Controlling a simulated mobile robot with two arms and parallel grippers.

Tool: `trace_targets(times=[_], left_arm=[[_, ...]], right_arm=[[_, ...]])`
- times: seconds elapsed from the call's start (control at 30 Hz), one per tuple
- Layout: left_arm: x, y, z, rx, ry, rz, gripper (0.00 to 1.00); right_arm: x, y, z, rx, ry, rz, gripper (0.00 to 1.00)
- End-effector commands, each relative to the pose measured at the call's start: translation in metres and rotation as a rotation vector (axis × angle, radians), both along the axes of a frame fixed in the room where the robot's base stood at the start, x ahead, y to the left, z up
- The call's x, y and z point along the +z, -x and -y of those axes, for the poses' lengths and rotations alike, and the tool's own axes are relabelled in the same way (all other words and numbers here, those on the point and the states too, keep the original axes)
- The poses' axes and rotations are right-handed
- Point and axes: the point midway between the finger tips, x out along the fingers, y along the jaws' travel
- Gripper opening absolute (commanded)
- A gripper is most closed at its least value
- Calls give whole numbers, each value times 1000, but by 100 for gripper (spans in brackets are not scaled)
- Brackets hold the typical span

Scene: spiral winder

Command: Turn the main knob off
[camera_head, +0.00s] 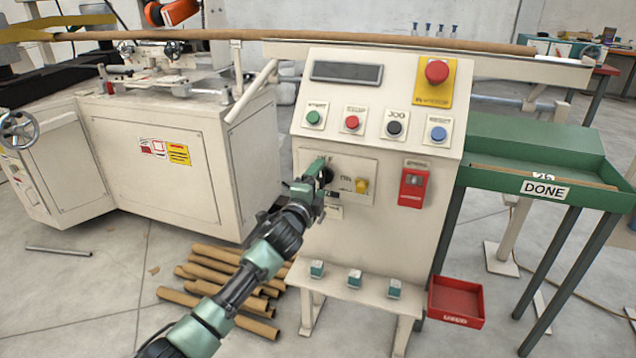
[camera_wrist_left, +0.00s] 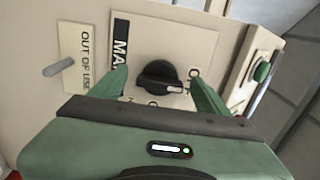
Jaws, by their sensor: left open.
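The main knob (camera_wrist_left: 158,74) is a black round knob with a white mark, on a pale plate with a black "MA..." label. In the left wrist view, its white mark points to the right of the picture; the lettering around it is partly hidden. In the head view the knob (camera_head: 326,175) shows beside my gripper on the cream control panel (camera_head: 400,235). My left gripper (camera_head: 318,172) is open at the knob. In the wrist view its green fingertips (camera_wrist_left: 160,88) stand on either side of the knob, with visible gaps. My right gripper is not in view.
A yellow knob (camera_head: 361,185) and a red switch box (camera_head: 413,184) sit right of the main knob. Several push buttons and a red emergency stop (camera_head: 437,71) are above. Cardboard tubes (camera_head: 215,272) lie on the floor, and a green table (camera_head: 530,145) stands at right.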

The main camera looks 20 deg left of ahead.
Motion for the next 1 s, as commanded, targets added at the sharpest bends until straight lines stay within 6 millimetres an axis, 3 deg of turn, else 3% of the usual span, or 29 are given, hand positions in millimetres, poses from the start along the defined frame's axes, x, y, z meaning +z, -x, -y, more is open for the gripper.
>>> trace_targets(times=[0.1, 0.3, 0.53, 1.0], left_arm=[[0, 8, -1, 0, -1, -1, 76], [0, 40, -2, 0, 0, -2, 76], [-1, 71, -3, 1, 0, -3, 76], [-1, 78, -3, 1, 0, -2, 76]], right_arm=[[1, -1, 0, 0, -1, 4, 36], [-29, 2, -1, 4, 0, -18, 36], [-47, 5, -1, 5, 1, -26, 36], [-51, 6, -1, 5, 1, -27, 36]])
